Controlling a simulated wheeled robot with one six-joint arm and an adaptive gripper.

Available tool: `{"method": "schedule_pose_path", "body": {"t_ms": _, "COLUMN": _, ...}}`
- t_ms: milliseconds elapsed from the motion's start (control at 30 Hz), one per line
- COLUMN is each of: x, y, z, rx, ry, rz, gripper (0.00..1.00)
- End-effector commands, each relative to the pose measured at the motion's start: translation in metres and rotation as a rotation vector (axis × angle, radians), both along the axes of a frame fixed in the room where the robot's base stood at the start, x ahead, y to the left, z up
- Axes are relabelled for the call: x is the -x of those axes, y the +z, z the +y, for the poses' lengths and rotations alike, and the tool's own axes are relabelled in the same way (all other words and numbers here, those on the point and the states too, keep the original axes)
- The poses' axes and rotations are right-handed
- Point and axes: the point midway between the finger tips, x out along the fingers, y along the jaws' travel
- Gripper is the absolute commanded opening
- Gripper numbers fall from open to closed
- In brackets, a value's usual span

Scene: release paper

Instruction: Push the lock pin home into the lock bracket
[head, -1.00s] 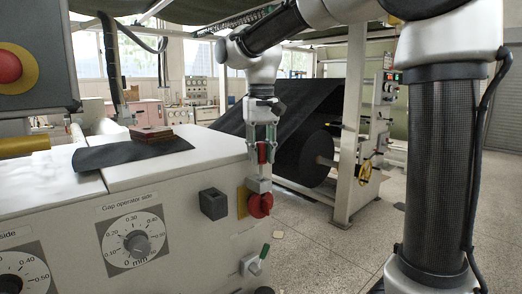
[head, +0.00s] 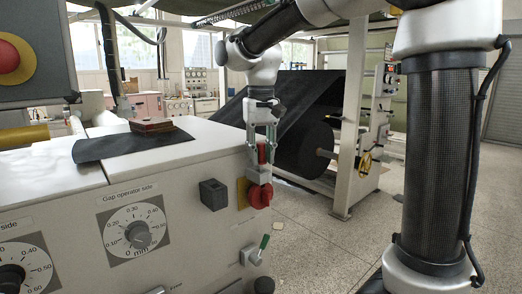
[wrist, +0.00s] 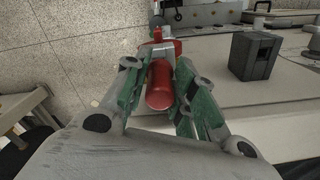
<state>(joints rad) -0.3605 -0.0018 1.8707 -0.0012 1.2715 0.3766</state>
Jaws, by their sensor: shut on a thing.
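The red lock pin (head: 262,154) stands upright between the fingers of my gripper (head: 262,150). In the wrist view the red pin (wrist: 160,85) shows end-on between green finger pads, and my gripper (wrist: 160,95) is shut on it. Directly below the pin, a light grey block, apparently the lock bracket (head: 256,174), sits on the machine's corner above a red rotary knob (head: 260,195) on a yellow plate. The pin's lower end is at or close above the bracket. How deep it sits is hidden.
A dark grey box (head: 213,194) sticks out from the machine's front, left of the knob. A green-handled lever (head: 263,244) is below.

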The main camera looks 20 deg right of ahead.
Motion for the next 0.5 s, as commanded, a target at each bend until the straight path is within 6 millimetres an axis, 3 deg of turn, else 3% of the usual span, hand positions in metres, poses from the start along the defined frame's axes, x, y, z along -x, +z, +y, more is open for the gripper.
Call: {"method": "schedule_pose_path", "body": {"t_ms": 500, "x": 0.0, "y": -0.013, "z": 0.0, "rx": 0.0, "ry": 0.0, "rz": 0.0, "gripper": 0.03}}
